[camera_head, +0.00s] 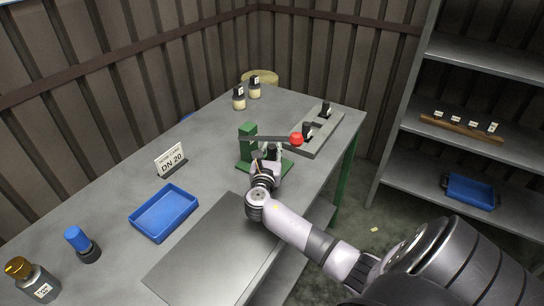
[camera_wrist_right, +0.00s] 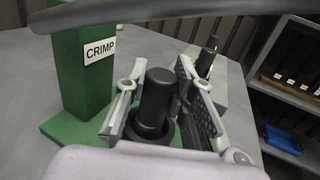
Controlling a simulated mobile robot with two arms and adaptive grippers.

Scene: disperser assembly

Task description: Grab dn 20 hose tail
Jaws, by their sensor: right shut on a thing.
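My right gripper (camera_head: 266,168) is beside the green press at the table's right part. In the right wrist view its two fingers (camera_wrist_right: 160,84) are shut on a black stepped cylinder (camera_wrist_right: 157,100) with a wider ring at its base, which looks like a hose tail. I cannot read a size on it. In the head view it is mostly hidden by the gripper. A grey block (camera_head: 329,128) behind the press bears black fittings (camera_head: 307,130); one fitting (camera_wrist_right: 208,56) also shows in the right wrist view. My left gripper is not in view.
The green press (camera_head: 248,143), labelled CRIMP, has a lever with a red knob (camera_head: 296,139). A DN 20 card (camera_head: 171,160), a blue tray (camera_head: 142,229), a blue-topped black piece (camera_head: 77,239) and a gold-capped bottle (camera_head: 37,284) stand leftward. Shelves (camera_head: 462,112) stand right.

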